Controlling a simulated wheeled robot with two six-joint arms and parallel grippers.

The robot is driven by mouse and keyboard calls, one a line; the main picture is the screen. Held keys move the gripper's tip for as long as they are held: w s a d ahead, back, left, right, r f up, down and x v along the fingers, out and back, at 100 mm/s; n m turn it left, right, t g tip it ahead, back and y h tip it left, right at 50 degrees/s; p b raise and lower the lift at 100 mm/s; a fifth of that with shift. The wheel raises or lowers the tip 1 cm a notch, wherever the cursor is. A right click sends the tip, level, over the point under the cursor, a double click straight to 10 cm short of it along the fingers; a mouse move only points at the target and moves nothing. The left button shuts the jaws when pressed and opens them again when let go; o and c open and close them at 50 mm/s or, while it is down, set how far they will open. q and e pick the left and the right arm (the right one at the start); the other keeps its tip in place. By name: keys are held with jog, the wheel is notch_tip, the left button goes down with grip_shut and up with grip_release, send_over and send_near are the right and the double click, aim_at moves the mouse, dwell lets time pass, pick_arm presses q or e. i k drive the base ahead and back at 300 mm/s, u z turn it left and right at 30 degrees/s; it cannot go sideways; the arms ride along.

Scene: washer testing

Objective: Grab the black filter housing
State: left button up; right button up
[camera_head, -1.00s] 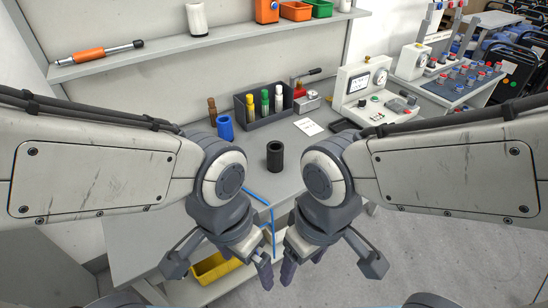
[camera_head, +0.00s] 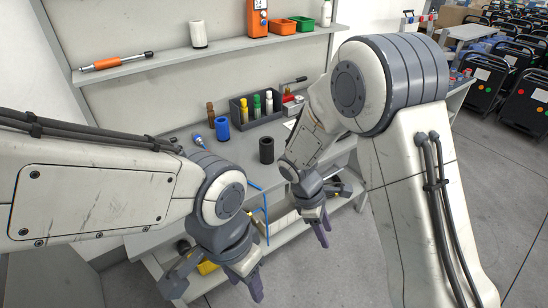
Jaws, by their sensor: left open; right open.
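The black filter housing (camera_head: 266,150) is a short, hollow black cylinder. It stands upright on the grey workbench (camera_head: 240,166), near its front edge. My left gripper (camera_head: 250,285) is open and empty, in front of the bench and below the housing in the picture. My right gripper (camera_head: 321,228) is open and empty, pointing down, to the right of and below the housing in the picture. Neither gripper touches the housing.
A blue cylinder (camera_head: 222,128) and a dark bin (camera_head: 240,110) with coloured bottles stand behind the housing. A brown bottle (camera_head: 211,114) is beside them. A shelf (camera_head: 180,58) runs above. My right arm hides the bench's right part.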

aim_at(267, 151)
jog(key=z, duration=0.85)
jog(key=k, duration=1.1)
jog(key=z, duration=0.8)
jog(key=i, duration=2.15)
jog(key=u, duration=1.05)
jog(key=i, duration=0.95)
jog(key=u, duration=1.65)
jog(key=i, duration=0.65)
jog(key=u, duration=0.65)
